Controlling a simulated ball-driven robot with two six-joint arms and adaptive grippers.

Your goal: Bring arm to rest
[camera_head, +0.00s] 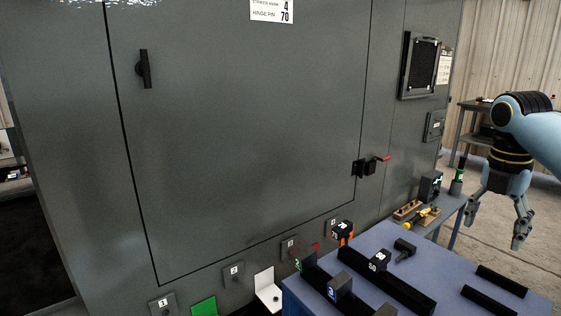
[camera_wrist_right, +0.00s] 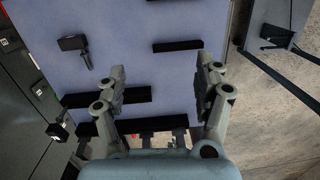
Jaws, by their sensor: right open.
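My right gripper (camera_head: 498,218) hangs from the light blue right arm at the right of the head view. Its fingers point down, spread apart, with nothing between them. My left gripper is not in view.
A large grey enclosure (camera_head: 240,140) with a closed door fills the left and middle. The blue-grey table (camera_head: 440,262) holds black bars (camera_head: 386,279), numbered blocks (camera_head: 340,287) and a hammer-like tool (camera_head: 404,248). A small side shelf (camera_head: 448,207) carries a yellow-handled tool (camera_head: 428,214).

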